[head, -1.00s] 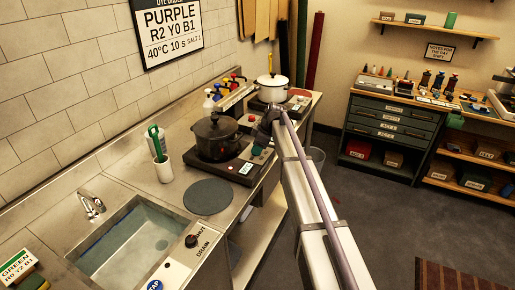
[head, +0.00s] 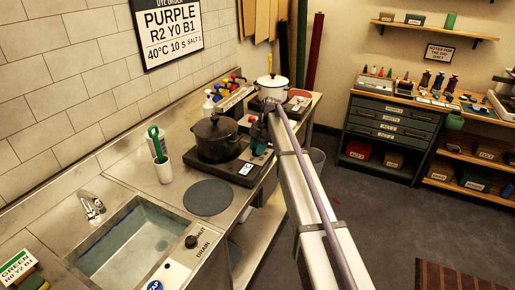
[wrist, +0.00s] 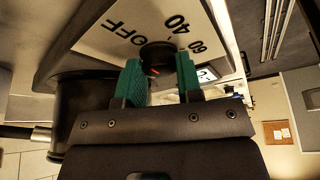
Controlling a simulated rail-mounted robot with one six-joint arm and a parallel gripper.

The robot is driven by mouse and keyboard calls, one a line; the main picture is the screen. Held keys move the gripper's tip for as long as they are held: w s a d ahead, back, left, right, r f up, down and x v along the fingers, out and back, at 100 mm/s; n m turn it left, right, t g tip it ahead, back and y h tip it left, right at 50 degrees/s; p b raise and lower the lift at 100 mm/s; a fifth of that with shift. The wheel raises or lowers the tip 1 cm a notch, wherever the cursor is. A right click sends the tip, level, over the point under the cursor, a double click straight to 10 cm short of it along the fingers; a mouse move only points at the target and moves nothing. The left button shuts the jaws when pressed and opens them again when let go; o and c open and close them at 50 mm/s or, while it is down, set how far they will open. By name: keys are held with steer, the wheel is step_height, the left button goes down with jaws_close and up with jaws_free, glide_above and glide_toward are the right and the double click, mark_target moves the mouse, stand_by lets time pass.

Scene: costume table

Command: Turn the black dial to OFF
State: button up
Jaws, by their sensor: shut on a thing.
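The black dial (wrist: 157,57) sits on the pale front panel of the hot plate in the wrist view, with a small red mark on it. I cannot tell clearly which label the red mark points to. In the head view the hot plate (head: 218,167) carries a dark lidded pot (head: 215,139). My gripper (head: 259,148) is at its right side; the dial is hidden there.
A round grey mat (head: 208,197) and a sink (head: 135,245) lie nearer on the counter. A white pot (head: 272,88) and colored bottles stand behind. The floor to the right is open.

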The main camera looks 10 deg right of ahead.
steer(key=shift+n, duration=0.5)
steer(key=o, duration=0.9)
steer(key=shift+o, duration=0.2)
steer(key=p+v, duration=1)
steer(key=shift+w+r, duration=0.2)
steer(key=shift+r, duration=0.2)
